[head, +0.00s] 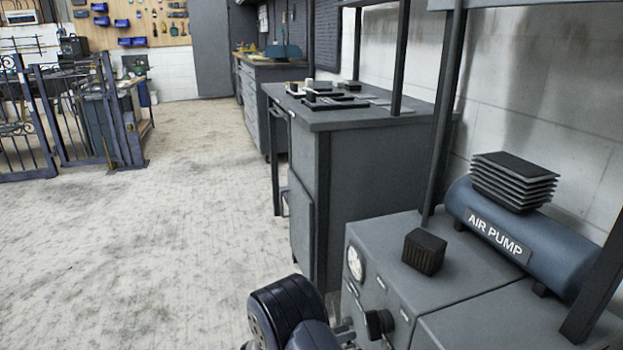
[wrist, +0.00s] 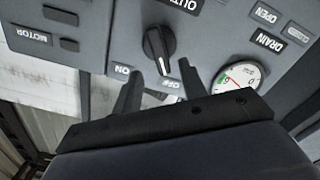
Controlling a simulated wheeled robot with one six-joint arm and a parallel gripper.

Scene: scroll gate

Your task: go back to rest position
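My gripper (wrist: 160,67) is open in the wrist view, its two dark fingers apart and pointing at the panel. A black knob (wrist: 159,50) with a white line shows between and just beyond the fingertips; nothing is seen held, and I cannot tell whether the fingers touch it. In the head view, my gripper (head: 345,333) is low at the front of the grey machine, just left of the black knob (head: 379,323). My arm partly hides the machine's lower front.
The panel has a round gauge (wrist: 240,78), also seen in the head view (head: 355,263). A blue air pump tank (head: 525,235) and small black box (head: 424,251) sit on top. A grey workbench (head: 360,190) stands behind. Open floor (head: 150,250) lies left.

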